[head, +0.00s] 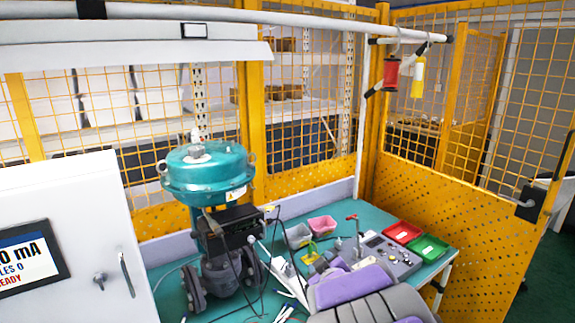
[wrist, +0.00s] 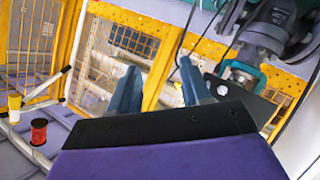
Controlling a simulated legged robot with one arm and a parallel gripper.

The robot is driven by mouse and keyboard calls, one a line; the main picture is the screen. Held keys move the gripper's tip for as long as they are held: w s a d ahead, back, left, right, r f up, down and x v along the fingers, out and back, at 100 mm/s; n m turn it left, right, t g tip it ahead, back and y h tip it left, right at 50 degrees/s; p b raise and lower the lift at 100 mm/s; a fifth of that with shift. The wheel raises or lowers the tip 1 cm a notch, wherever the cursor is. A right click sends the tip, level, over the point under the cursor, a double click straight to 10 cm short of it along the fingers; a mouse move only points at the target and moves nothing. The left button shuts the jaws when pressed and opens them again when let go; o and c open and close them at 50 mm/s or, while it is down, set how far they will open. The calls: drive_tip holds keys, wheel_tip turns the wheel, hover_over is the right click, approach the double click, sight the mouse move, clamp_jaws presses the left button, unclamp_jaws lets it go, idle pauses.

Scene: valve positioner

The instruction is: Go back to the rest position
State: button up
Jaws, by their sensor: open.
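My gripper (wrist: 158,85) shows in the wrist view as two blue-grey fingers spread apart, with nothing between them. In the head view, my grey and purple arm covers the lower middle, and I cannot make out the fingertips clearly. The valve with its teal round actuator (head: 207,175) stands on the bench left of my arm. The black positioner box (head: 228,228) sits below the actuator, with dark cables hanging from it. In the wrist view, part of the valve assembly (wrist: 262,42) shows at the upper right, apart from my fingers.
The teal bench top (head: 345,215) carries a red tray (head: 402,232), a green tray (head: 428,248), a grey instrument (head: 383,252) and small bins (head: 300,236). A white cabinet (head: 75,235) with a display stands left. Yellow mesh fencing (head: 440,210) encloses the bench. A red spool (head: 391,73) hangs from the rail.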

drive_tip(key=s+d+f+m+g+h, duration=0.1)
drive_tip(key=s+d+m+g+h, duration=0.2)
drive_tip(key=s, duration=0.7)
drive_tip(key=s+d+f+m+g+h, duration=0.1)
drive_tip(key=s+d+m+g, duration=0.2)
drive_tip(key=s+d+g, duration=0.5)
drive_tip(key=s+a+m+g+y, duration=0.1)
drive_tip(key=s+a+g, duration=0.1)
drive_tip(key=s, duration=1.2)
drive_tip(key=s+a+m+g+y, duration=0.1)
drive_tip(key=s+a, duration=0.3)
drive_tip(key=s, duration=1)
drive_tip(key=shift+a+g, duration=0.3)
drive_tip(key=shift+g, duration=0.4)
drive_tip(key=shift+d, duration=0.1)
